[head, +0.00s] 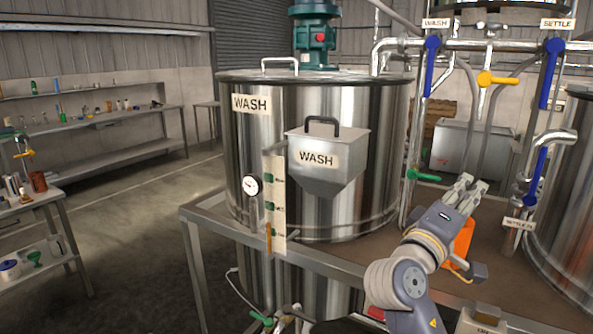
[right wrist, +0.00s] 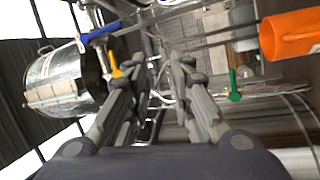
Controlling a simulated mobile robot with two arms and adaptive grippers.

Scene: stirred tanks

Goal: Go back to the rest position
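My right gripper (head: 470,184) is raised above the brown platform, right of the WASH tank (head: 380,150), near the pipes. In the right wrist view its two fingers (right wrist: 160,66) stand apart with a gap between them and nothing held. A green valve handle (head: 423,175) is just left of the gripper in the head view; a green handle (right wrist: 234,88) also shows right of the fingers in the wrist view. My left gripper is not in view.
A WASH hopper (head: 328,160) hangs on the tank front. Blue valve handles (head: 432,65) and a yellow one (head: 497,79) sit on pipes above. An orange object (head: 462,243) is partly hidden behind my right arm. Another steel tank (head: 570,220) is at right. The left floor is clear.

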